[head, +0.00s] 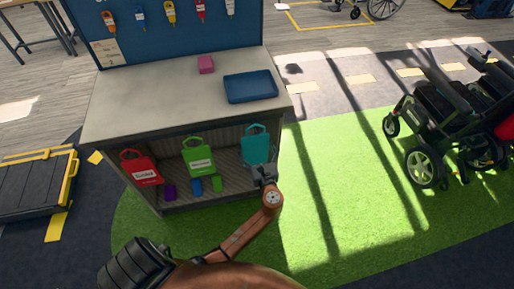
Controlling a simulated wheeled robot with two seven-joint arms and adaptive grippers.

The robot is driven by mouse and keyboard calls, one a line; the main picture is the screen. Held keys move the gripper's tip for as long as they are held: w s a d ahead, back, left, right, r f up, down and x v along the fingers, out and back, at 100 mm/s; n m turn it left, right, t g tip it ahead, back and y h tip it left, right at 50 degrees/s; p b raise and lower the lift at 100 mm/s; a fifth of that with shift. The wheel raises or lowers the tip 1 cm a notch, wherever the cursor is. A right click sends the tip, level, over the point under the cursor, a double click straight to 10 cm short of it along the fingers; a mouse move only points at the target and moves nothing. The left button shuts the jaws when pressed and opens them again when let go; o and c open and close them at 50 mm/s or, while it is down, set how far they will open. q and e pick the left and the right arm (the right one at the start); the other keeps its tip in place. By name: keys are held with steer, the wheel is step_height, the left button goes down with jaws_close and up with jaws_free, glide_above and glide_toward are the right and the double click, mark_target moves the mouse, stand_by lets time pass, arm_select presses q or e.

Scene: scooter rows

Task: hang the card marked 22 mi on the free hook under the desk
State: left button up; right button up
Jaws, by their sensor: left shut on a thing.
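Three cards with handle-shaped tops show under the front edge of the desk (185,95). The red card (140,169) is at the left and seems to read "Guided". The green card (199,158) is in the middle, with a white label too small to read surely. The teal card (256,143) is at the right, and no marking on it is readable. My left gripper (264,172) is at the teal card's lower edge and is shut on it. The hooks are too small to make out, so I cannot tell whether the teal card hangs. My right gripper is out of view.
Small purple (169,192), blue (197,187) and green (217,183) items sit low under the desk. A blue tray (250,87) and pink block (206,64) are on the desktop. Scooters (440,120) stand right, a black platform (38,184) left. The green floor between is clear.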

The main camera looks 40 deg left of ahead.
arm_select(q)
steer(key=shift+w+a+f, duration=0.25)
steer(key=shift+f, duration=0.15)
steer(key=shift+w+a+f, duration=0.15)
steer(key=shift+a+f, duration=0.05)
steer(key=shift+f, duration=0.45)
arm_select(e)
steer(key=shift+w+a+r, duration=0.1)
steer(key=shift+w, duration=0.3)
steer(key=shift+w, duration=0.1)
arm_select(q)
steer(key=o, duration=1)
steer(key=shift+c, duration=0.2)
steer(key=v, duration=1.2)
steer(key=shift+w, duration=0.1)
